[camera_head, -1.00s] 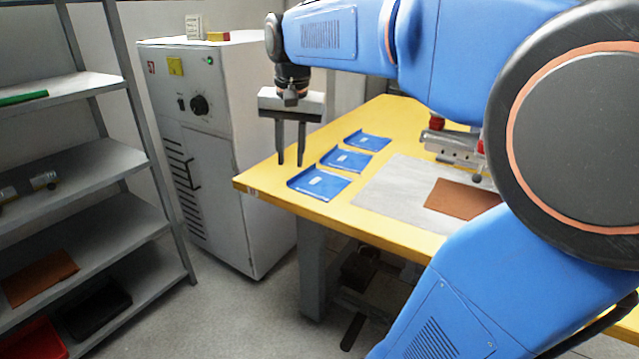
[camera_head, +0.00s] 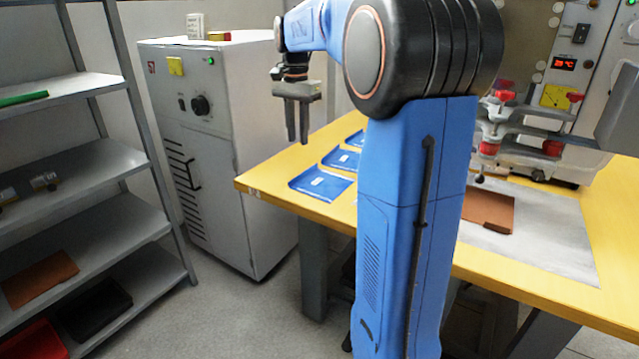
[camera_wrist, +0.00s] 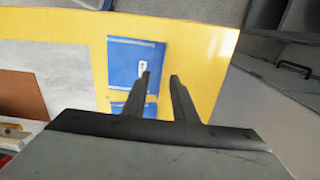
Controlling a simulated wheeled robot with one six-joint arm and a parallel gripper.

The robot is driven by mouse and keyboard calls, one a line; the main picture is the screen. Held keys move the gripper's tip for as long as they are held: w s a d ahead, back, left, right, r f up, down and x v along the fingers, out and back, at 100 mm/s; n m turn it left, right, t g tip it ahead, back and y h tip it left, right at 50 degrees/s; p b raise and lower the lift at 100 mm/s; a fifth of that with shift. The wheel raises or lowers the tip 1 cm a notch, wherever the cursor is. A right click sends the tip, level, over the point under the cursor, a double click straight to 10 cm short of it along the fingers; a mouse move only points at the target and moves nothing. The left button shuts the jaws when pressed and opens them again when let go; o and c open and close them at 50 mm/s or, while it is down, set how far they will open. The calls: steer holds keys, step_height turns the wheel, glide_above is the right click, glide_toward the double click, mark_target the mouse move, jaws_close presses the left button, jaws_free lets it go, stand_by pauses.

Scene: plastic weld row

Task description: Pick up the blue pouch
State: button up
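Several flat blue pouches with small white labels lie in a row on the yellow table (camera_head: 262,180). The nearest blue pouch (camera_head: 320,184) is in full view, the middle one (camera_head: 342,159) is partly behind my arm, and the far one (camera_head: 357,138) is also partly hidden. My gripper (camera_head: 298,141) points down, open and empty, above the table's left part, apart from the pouches. In the wrist view, one blue pouch (camera_wrist: 124,60) lies beyond the open fingers (camera_wrist: 160,76), and another (camera_wrist: 118,109) is partly behind them.
A brown sheet (camera_head: 487,211) lies on a grey mat (camera_head: 545,245) right of my arm. A welding machine (camera_head: 555,95) stands behind it. A white cabinet (camera_head: 240,150) is left of the table, and a grey shelf rack (camera_head: 75,160) at far left.

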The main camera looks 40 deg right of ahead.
step_height(320, 180, down, 7)
steer(key=shift+f, duration=0.1)
steer(key=shift+w+a+f, duration=0.15)
steer(key=shift+a+f, duration=0.05)
steer(key=shift+f, duration=1.15)
steer(key=shift+w+a+f, duration=0.15)
steer(key=shift+f, duration=1.15)
jaws_close()
